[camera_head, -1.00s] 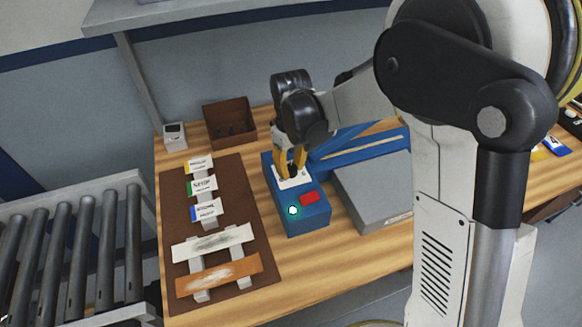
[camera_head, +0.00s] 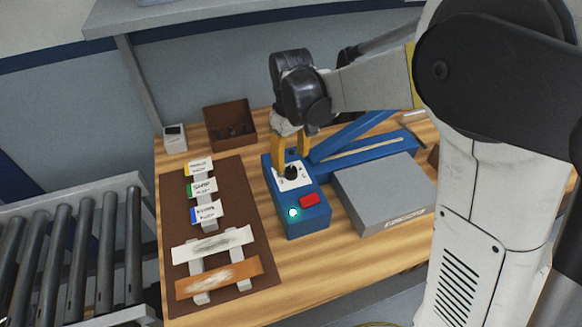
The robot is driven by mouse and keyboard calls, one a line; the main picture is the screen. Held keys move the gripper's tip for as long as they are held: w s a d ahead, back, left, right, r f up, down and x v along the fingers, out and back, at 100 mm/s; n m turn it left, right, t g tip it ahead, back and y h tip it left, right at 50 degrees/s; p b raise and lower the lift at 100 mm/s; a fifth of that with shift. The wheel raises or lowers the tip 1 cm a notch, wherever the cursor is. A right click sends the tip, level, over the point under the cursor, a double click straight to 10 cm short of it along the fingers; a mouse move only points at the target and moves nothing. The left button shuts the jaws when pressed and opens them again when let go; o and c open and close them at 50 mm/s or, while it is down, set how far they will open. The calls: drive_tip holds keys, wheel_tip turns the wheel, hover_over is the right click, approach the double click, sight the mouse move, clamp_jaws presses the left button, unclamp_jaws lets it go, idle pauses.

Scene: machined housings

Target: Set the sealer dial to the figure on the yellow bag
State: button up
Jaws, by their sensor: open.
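The blue sealer (camera_head: 308,228) stands on the wooden bench, with a red button and a lit green-white lamp at its front. Its black dial (camera_head: 291,172) sits on a white scale plate (camera_head: 298,184); the figures are too small to read. My gripper (camera_head: 290,161) points down over the dial, its two yellow fingers open and apart, with the dial between or just in front of their tips; contact cannot be told. A yellow-edged white bag or tag (camera_head: 199,167) is the farthest of three on the brown board; its print is not legible.
Green-edged (camera_head: 202,187) and blue-edged (camera_head: 206,211) tags lie below the yellow one. The brown board (camera_head: 238,195) also carries two stained strips. A grey block (camera_head: 385,193) stands right of the sealer, a brown box (camera_head: 230,124) behind, rollers (camera_head: 75,250) at left.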

sight(291, 170)
wheel_tip(291, 170, up, 7)
idle(0.6)
